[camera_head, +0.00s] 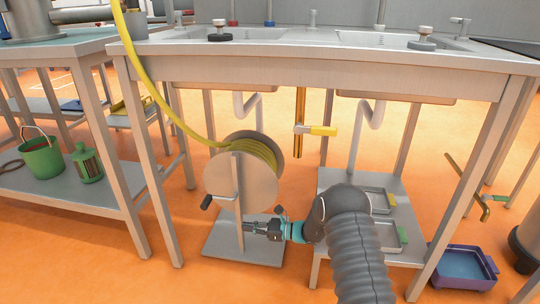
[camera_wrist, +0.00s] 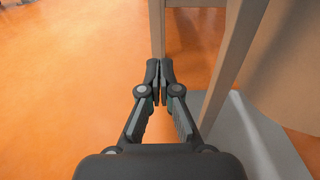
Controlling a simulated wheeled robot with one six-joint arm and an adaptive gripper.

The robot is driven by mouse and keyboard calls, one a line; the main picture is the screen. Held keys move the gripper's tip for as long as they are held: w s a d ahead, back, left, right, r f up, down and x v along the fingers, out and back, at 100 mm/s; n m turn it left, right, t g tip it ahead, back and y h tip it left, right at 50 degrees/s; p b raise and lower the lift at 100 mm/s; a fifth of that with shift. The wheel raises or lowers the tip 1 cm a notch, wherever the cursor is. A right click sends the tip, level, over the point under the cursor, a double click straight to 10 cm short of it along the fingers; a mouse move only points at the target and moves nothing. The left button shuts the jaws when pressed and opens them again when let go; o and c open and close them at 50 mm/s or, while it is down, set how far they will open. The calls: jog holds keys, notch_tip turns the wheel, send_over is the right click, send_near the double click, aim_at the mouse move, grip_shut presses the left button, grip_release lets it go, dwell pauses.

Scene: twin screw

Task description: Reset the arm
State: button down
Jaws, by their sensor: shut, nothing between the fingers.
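My gripper (camera_head: 250,228) is low under the sink table, in front of the hose reel (camera_head: 232,178). In the wrist view my gripper (camera_wrist: 160,72) has its two fingertips together with nothing between them. My arm, dark grey and ribbed, comes up from the bottom of the head view and bends left at a rounded joint. The reel has a pale round side, a grey upright post and a coiled yellow hose (camera_head: 165,103). I cannot tell whether the gripper touches the reel's post.
The metal sink table (camera_head: 330,65) spans overhead, with legs and drain pipes below. A low shelf (camera_head: 378,184) with trays stands right of the reel. A green bucket (camera_head: 42,158) is on the left shelf. Orange floor is open at the front left.

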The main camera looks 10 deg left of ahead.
jog(key=s+d+f+n+g+h, duration=0.1)
jog(key=s+f+n+g+h, duration=0.2)
jog(key=s+f, duration=0.3)
jog(key=s+d+r+n+g+h, duration=0.25)
jog(key=s+d+n, duration=0.2)
jog(key=s, duration=0.35)
jog(key=s+d+r+n+t+h+p, duration=0.3)
jog(key=s+d+r, duration=0.5)
jog(key=r, duration=0.6)
jog(key=s+d+r+n+t+h+p, duration=0.3)
jog(key=s+d+r, duration=0.5)
jog(key=r, duration=0.6)
jog(key=s+d+r+n+t+h+p, duration=0.3)
jog(key=s+d+r, duration=0.6)
jog(key=r, duration=0.6)
jog(key=n+t+h, duration=0.1)
jog(key=n+h, duration=0.1)
jog(key=h, duration=0.1)
jog(key=shift+s+p, duration=0.25)
jog(key=shift+p, duration=0.15)
